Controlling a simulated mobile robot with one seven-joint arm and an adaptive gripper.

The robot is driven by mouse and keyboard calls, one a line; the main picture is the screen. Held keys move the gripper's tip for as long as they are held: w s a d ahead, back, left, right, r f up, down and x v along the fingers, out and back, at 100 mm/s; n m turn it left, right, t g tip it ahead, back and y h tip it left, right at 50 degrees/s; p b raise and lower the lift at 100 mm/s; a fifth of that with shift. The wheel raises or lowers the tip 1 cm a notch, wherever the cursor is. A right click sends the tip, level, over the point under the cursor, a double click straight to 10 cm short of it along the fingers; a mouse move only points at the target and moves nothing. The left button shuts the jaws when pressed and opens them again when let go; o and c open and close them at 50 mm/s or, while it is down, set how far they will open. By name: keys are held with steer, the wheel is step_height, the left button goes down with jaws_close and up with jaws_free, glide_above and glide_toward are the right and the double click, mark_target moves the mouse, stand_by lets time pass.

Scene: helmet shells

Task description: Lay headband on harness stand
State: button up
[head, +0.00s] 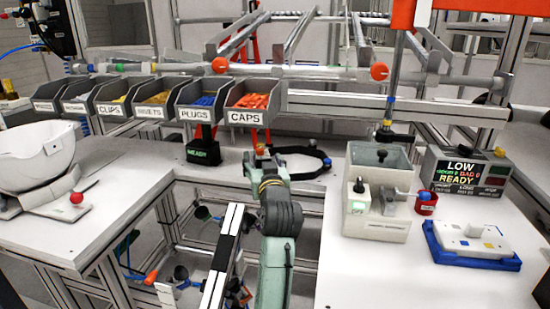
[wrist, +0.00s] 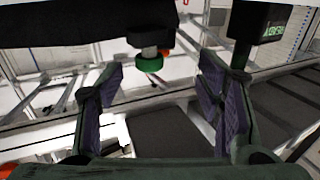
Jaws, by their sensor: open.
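The headband (head: 308,151) is a black ring on the white bench at the back middle in the head view, just right of my gripper (head: 264,160). In the wrist view, a black band (wrist: 85,29) with a green knob (wrist: 150,64), likely the headband, crosses the upper left. My gripper (wrist: 163,82) is open there, with its two dark ribbed fingers apart and nothing clasped between them. The knob shows in the gap, seemingly beyond the fingertips. My arm hides part of the bench. I cannot tell which thing is the harness stand.
Labelled bins (head: 252,100) line the back, with a READY box (head: 203,153) below them. A white helmet shell (head: 38,158) sits at the left. At the right are a grey-white press station (head: 376,215), a red cup (head: 426,204) and a blue tray (head: 467,262). The front right bench is clear.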

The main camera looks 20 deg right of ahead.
mark_target(263, 152)
steer(key=p+x, duration=0.1)
steer(key=x, duration=0.1)
steer(key=p+x, duration=0.1)
steer(key=x, duration=0.2)
steer(key=shift+w+d+f+p, duration=0.1)
steer(key=shift+w+d+p, duration=0.2)
steer(key=shift+d+p, duration=0.1)
steer(key=shift+w+f, duration=0.1)
steer(key=shift+w, duration=0.05)
steer(key=shift+c, duration=0.5)
jaws_close()
